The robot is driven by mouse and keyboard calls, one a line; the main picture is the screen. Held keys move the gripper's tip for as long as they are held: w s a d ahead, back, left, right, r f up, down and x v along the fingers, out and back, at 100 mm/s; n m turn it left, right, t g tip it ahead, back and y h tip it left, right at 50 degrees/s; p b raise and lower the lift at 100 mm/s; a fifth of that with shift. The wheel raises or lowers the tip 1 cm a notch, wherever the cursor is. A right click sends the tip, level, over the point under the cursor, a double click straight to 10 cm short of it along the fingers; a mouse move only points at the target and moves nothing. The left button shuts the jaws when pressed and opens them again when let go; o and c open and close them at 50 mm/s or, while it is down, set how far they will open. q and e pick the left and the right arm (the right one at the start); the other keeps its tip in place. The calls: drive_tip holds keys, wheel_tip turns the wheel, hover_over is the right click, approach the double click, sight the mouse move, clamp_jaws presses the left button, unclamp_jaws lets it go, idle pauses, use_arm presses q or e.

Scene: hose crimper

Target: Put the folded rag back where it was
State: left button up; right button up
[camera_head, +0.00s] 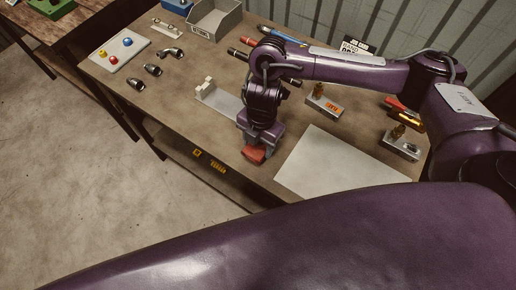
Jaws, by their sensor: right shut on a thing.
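The folded rag (254,155) is a small red-orange piece near the front edge of the brown workbench (190,85). My right gripper (257,146) points down and is shut on the rag. The gripper covers the rag's upper part, and I cannot tell whether the rag touches the bench. My left gripper is not in view.
A pale sheet (335,165) lies right of the rag. A grey bracket (222,102) stands behind. Metal fittings (152,70) lie left.

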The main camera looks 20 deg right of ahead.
sight(258, 146)
drive_tip(key=shift+f+b, duration=0.35)
drive_tip(key=shift+f, duration=1.3)
drive_tip(key=shift+f, duration=0.1)
drive_tip(key=o, duration=0.9)
